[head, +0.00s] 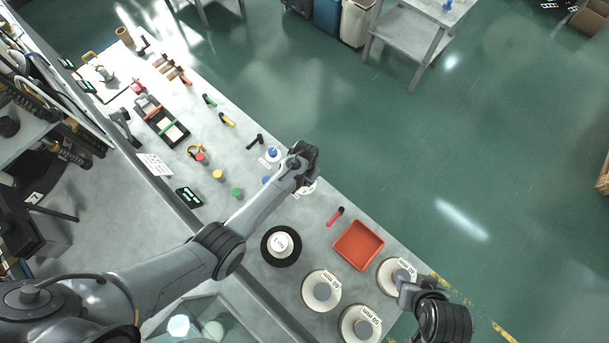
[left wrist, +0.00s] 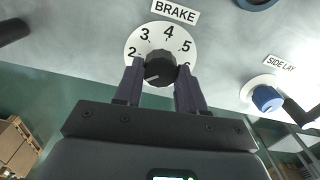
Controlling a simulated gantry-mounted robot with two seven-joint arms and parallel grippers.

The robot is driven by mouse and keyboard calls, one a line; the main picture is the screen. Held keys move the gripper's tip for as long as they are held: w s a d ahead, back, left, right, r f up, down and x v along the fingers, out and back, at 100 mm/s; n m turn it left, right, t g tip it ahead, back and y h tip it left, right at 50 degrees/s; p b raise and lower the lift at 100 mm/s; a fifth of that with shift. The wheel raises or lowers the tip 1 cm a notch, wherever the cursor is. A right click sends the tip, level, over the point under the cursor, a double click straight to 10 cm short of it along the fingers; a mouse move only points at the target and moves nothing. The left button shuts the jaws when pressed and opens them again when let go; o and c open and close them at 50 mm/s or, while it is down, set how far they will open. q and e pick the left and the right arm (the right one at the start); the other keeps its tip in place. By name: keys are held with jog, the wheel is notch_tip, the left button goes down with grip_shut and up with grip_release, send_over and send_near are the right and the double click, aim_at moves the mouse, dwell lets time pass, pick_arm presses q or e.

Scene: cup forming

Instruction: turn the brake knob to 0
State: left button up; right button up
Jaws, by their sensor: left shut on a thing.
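The brake knob (left wrist: 160,68) is black and sits on a white dial (left wrist: 133,47) under a BRAKE label (left wrist: 175,11) in the left wrist view. Digits 2 to 5 are readable; another beside the right finger is partly covered. I cannot make out clearly where the knob points. My left gripper (left wrist: 160,82) has one finger on each side of the knob and is shut on it. In the head view the left gripper (head: 304,162) covers the knob, and only part of the dial (head: 311,187) shows.
A SIDE LAY dial with a blue knob (left wrist: 267,98) is right of the brake dial. In the head view an orange tray (head: 358,245), a red-handled tool (head: 336,216), white discs (head: 321,290) and a black round base (head: 269,256) lie nearby. Green floor lies beyond the bench edge.

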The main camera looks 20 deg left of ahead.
pick_arm(q)
jog(key=n+p, duration=0.1)
jog(key=n, duration=0.3)
jog(key=shift+n, duration=0.3)
jog(key=n, duration=0.5)
jog(key=shift+a+p, duration=0.1)
jog(key=shift+p, duration=0.25)
jog(key=shift+n, duration=0.3)
jog(key=o, duration=1.1)
jog(key=shift+c, duration=0.2)
